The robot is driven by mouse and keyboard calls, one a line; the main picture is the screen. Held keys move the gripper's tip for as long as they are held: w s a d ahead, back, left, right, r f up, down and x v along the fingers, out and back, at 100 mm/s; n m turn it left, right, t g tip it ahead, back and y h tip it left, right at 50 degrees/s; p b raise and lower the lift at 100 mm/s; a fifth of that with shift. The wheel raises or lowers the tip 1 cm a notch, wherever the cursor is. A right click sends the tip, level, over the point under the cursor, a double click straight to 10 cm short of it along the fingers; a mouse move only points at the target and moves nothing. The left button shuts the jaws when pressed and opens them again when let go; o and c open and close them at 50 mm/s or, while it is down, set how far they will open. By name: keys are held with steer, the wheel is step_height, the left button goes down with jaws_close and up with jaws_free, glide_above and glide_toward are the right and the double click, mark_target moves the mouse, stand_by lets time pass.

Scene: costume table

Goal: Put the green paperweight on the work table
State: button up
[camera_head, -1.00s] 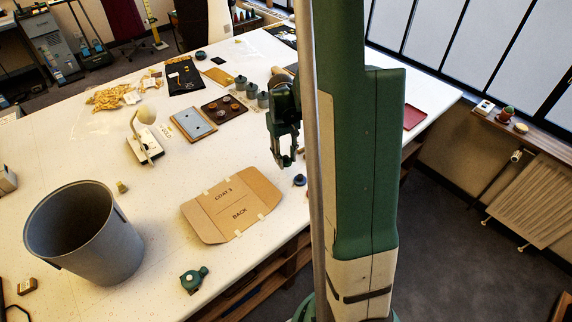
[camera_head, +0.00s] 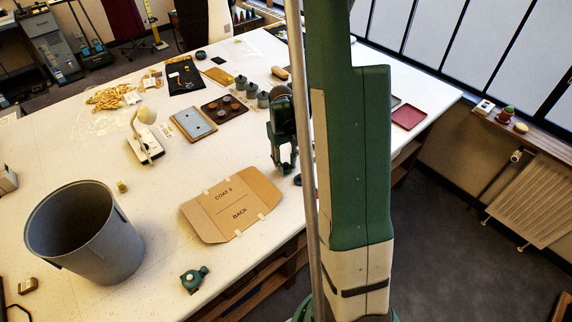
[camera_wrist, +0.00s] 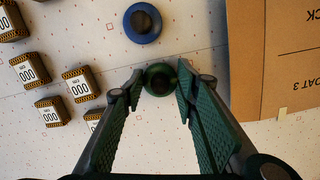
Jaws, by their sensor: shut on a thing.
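My gripper (camera_head: 284,168) hangs over the right side of the white work table (camera_head: 130,195), behind the brown card pattern. The paperweight cannot be made out in the head view. Whether it touches the tabletop or hangs just above it, I cannot tell.
A blue round weight (camera_wrist: 143,22) sits close by, apart from my gripper. Several numbered small boxes (camera_wrist: 80,85) stand left in the wrist view. The card pattern (camera_head: 232,205) lies flat. A grey bin (camera_head: 85,235) and a teal object (camera_head: 194,279) stand nearer the front.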

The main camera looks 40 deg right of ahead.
steer(key=shift+f, duration=0.2)
steer(key=o, duration=1)
steer(key=shift+r, duration=0.2)
steer(key=shift+w+d+r, duration=0.1)
steer(key=shift+w+r, duration=0.15)
steer(key=shift+r, duration=1.75)
steer(key=shift+w+d+r, duration=0.1)
steer(key=shift+w+r, duration=0.15)
steer(key=shift+r, duration=1.7)
steer(key=shift+w+r, duration=0.25)
steer(key=shift+r, duration=1.75)
steer(key=shift+a+r, duration=0.1)
